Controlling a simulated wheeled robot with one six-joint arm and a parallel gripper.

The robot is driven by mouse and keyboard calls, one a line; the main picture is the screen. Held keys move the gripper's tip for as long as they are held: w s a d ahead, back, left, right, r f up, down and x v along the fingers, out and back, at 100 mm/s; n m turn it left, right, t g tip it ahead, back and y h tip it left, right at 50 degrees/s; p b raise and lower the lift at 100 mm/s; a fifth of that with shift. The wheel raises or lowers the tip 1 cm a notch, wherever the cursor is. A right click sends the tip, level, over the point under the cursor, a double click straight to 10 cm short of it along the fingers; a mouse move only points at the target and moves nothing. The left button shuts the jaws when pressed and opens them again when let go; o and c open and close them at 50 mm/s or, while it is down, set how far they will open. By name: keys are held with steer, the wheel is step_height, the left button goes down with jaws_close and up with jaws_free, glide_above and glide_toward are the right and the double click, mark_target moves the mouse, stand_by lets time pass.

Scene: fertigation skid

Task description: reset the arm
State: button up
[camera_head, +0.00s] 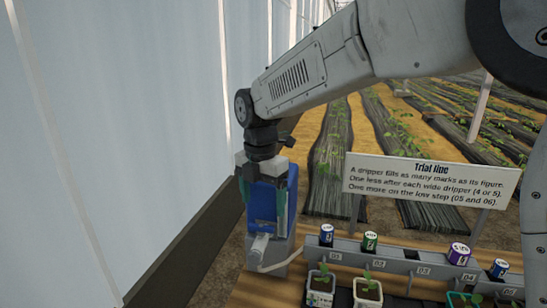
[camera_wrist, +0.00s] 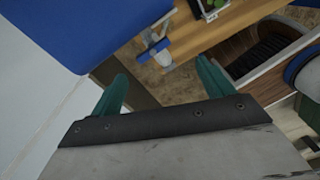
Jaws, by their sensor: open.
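My arm reaches in from the upper right in the head view and bends down at the left. My gripper (camera_head: 266,205) hangs downward in front of a blue and grey unit (camera_head: 290,222) beside the pale wall. In the wrist view my gripper (camera_wrist: 165,90) shows two teal fingers set wide apart, with nothing between them. The gripper is open and empty. A blue surface (camera_wrist: 75,30) fills the upper left of the wrist view. I cannot tell whether the fingers touch the unit.
A rail (camera_head: 425,262) carries several coloured drippers, with potted seedlings (camera_head: 368,290) in front. A "Trial line" sign (camera_head: 430,188) stands behind it. A pale wall (camera_head: 110,130) closes the left side. Planted rows (camera_head: 340,160) lie beyond.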

steer(key=s+d+r+m+t, duration=0.1)
steer(key=s+d+r+m, duration=0.1)
steer(key=s+d+m, duration=2.6)
steer(key=shift+s+d+r+m+t, duration=0.35)
steer(key=shift+d+m, duration=0.25)
steer(key=shift+d, duration=0.6)
steer(key=shift+f, duration=0.1)
